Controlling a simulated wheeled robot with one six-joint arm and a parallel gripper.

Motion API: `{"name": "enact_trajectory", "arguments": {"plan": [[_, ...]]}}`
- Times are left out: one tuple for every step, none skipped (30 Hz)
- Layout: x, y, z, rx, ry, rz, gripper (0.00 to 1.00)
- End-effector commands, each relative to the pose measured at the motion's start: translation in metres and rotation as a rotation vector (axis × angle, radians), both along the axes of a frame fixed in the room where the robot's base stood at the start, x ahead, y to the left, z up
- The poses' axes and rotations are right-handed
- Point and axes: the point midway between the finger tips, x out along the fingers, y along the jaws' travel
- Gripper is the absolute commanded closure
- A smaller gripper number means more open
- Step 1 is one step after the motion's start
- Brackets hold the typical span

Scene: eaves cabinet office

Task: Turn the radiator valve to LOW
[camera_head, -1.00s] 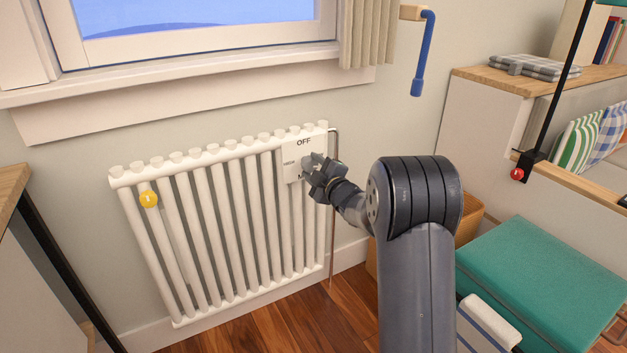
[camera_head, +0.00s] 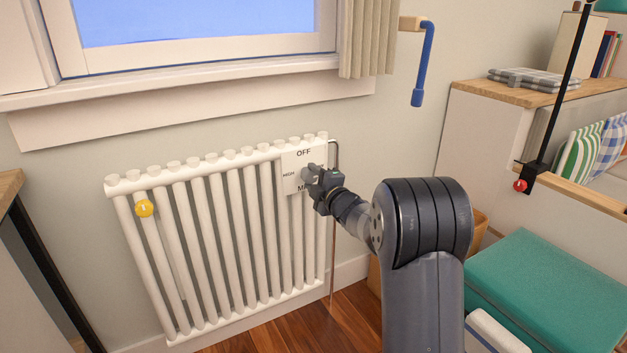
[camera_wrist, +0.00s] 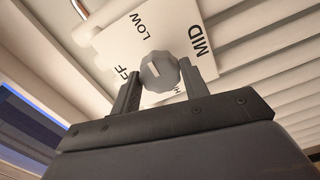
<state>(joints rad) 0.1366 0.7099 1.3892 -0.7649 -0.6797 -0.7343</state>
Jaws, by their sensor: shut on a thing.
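The radiator valve is a grey faceted knob (camera_wrist: 160,73) on a white label plate (camera_head: 294,180) at the radiator's upper right. In the wrist view the plate reads OFF, LOW and MID, with a partly hidden label below the knob. The knob's pale pointer mark faces up-left, roughly toward LOW. My gripper (camera_wrist: 162,88) has a finger on each side of the knob and is shut on it. In the head view my gripper (camera_head: 317,180) covers the plate's right side, hiding LOW there.
The white radiator (camera_head: 225,240) stands under the window sill (camera_head: 180,90). A yellow round knob (camera_head: 144,208) is on its left. A thin pipe (camera_head: 334,240) runs down its right side. A blue-handled crank (camera_head: 422,65) hangs above, and a teal-topped seat (camera_head: 545,285) is at right.

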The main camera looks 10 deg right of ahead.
Motion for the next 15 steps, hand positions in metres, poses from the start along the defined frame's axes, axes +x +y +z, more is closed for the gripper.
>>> {"name": "enact_trajectory", "arguments": {"plan": [[0.0001, 0.0009, 0.0007, 0.000, -0.001, 0.002, 0.80], [0.0001, 0.0009, 0.0007, 0.000, -0.001, 0.002, 0.80], [0.0001, 0.0009, 0.0007, 0.000, -0.001, 0.002, 0.56], [0.0002, 0.0008, 0.0006, 0.000, -0.001, 0.002, 0.53], [0.0002, 0.0008, 0.0005, 0.000, -0.001, 0.002, 0.51], [0.0002, 0.0007, 0.0005, 0.000, -0.001, 0.002, 0.47], [0.0001, 0.0007, 0.0005, 0.001, -0.001, 0.001, 0.45], [0.0001, 0.0006, 0.0004, 0.001, -0.001, 0.001, 0.43], [0.0002, 0.0005, 0.0004, 0.001, -0.001, 0.001, 0.39], [0.0001, 0.0005, 0.0003, 0.001, -0.001, 0.001, 0.37], [0.0001, 0.0004, 0.0003, 0.001, 0.000, 0.001, 0.35], [0.0001, 0.0004, 0.0002, 0.001, 0.000, 0.001, 0.35], [0.0001, 0.0003, 0.0002, 0.001, 0.000, 0.001, 0.35], [0.0001, 0.0003, 0.0002, 0.001, 0.000, 0.001, 0.35], [0.0000, 0.0003, 0.0001, 0.001, 0.000, 0.001, 0.35]]}}
